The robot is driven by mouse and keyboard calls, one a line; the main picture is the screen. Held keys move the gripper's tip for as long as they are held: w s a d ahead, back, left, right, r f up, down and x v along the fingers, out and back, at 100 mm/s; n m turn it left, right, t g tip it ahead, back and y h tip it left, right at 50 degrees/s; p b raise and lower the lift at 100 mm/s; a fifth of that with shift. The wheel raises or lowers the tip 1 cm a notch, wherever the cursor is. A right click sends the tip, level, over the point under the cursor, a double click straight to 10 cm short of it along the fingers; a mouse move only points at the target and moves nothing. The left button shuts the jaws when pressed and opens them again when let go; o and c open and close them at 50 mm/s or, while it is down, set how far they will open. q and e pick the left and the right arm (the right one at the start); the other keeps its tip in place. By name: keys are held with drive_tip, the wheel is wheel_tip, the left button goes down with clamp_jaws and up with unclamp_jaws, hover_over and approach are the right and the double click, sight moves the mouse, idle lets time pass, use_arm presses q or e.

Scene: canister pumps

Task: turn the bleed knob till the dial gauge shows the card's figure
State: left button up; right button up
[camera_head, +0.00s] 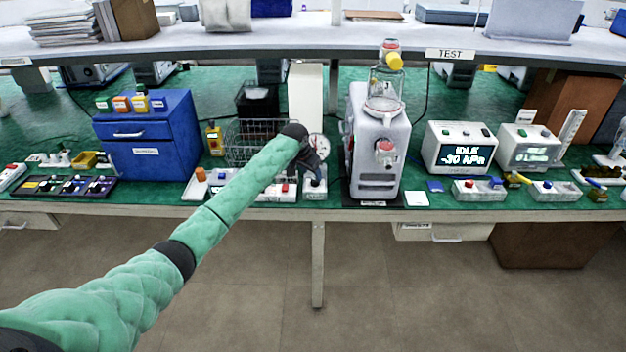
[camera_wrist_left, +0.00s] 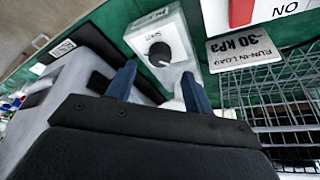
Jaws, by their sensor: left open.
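A round black bleed knob (camera_wrist_left: 160,54) with a white pointer mark sits on a pale box (camera_wrist_left: 143,33) in the left wrist view. In the head view this box (camera_head: 315,190) stands at the bench's front edge. My left gripper (camera_head: 317,172) is just above it. In the wrist view the open blue fingers (camera_wrist_left: 158,74) stand apart on either side of the knob; contact cannot be told. A white dial gauge (camera_head: 320,144) is partly hidden behind my gripper, its reading too small to tell. The card (camera_wrist_left: 243,46) reads "RUN-IN LOAD -30 kPa". My right gripper is out of view.
A pale canister pump (camera_head: 375,135) stands right of my gripper. A wire basket (camera_head: 242,150) and a blue cabinet (camera_head: 148,138) are to the left. A display box (camera_head: 461,148) reads "IDLE -30 kPa". A box with a red switch (camera_head: 281,191) stands close by.

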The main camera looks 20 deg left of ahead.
use_arm(q)
drive_tip(key=shift+b+v, duration=0.35)
drive_tip(key=shift+v, duration=1.35)
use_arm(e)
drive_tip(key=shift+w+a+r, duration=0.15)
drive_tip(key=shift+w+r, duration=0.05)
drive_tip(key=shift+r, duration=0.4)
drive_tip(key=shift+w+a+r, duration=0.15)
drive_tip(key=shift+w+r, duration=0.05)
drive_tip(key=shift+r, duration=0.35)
